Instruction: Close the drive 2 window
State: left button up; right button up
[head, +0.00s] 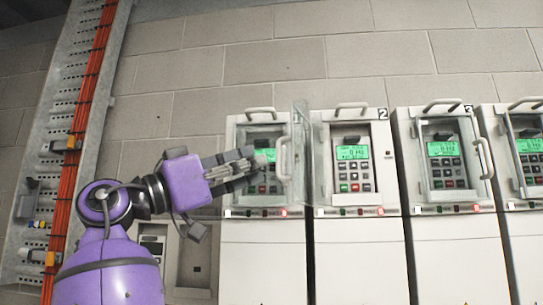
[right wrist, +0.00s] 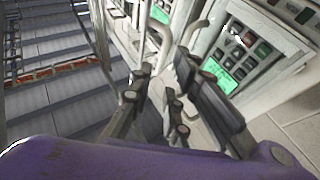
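Drive 2 (head: 347,165) is the second cabinet from the left, with a "2" at its top right. Its green display and keypad are uncovered. Its clear window (head: 301,150) stands swung out at the left edge, nearly edge-on, between drives 1 and 2. A curved vertical handle (head: 283,158) shows just left of it; which window it belongs to is hard to tell. My right gripper (head: 246,163) is in front of drive 1, left of that handle. In the right wrist view its fingers (right wrist: 165,95) are spread with nothing clearly between them. My left gripper is not in view.
Drive 1 (head: 240,190) is partly hidden behind my right gripper. Drive 3 (head: 455,190) has its window over its panel, with a handle at its right. Another drive (head: 530,170) is cut off at the right edge. An orange cable rack (head: 85,110) runs up the left wall.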

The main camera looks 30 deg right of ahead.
aim_at(301, 158)
jog(key=p+x, duration=0.1)
jog(key=x, duration=0.4)
jog(key=shift+w+d+r, duration=0.1)
jog(key=shift+w+d, duration=0.05)
jog(key=shift+d, duration=0.2)
grip_shut()
